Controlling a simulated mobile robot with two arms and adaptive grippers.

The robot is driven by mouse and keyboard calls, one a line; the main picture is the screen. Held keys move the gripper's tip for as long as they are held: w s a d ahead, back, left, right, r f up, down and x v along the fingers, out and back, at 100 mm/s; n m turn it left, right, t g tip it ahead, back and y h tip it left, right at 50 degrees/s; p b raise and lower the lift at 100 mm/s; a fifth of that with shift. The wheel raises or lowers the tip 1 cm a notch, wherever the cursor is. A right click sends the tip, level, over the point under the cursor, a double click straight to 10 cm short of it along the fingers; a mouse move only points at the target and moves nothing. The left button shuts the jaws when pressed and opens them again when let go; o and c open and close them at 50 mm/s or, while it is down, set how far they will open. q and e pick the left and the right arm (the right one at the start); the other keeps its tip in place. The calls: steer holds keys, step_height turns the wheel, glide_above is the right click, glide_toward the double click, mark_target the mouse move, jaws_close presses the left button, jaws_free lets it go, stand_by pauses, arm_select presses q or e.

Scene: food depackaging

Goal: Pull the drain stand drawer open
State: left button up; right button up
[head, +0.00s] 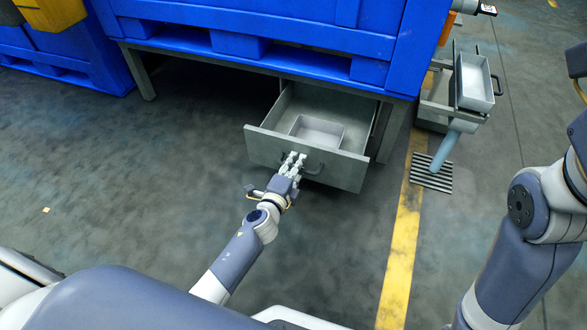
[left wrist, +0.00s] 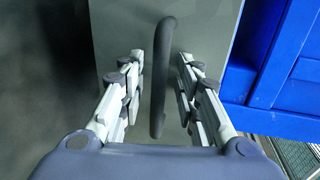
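The drain stand drawer (head: 345,170) is grey metal and stands pulled out from under the blue crate in the head view. A shallow light tray (head: 318,131) sits inside it. The drawer's dark bar handle (head: 314,168) is on its front face. My left gripper (head: 293,160) is at this handle. In the left wrist view the handle (left wrist: 162,75) stands between the two fingers of my left gripper (left wrist: 155,85), with a visible gap on each side. The fingers are apart. My right arm is at the right edge of the head view; its fingers are outside the picture.
The blue crate (head: 270,50) rests on the grey stand (head: 391,132) above the drawer. To the right are a yellow floor line (head: 402,240), a striped floor grate (head: 431,174) and a rack with a metal bin (head: 476,83). The floor before the drawer is clear.

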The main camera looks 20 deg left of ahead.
arm_select(q)
steer(key=v, duration=1.2)
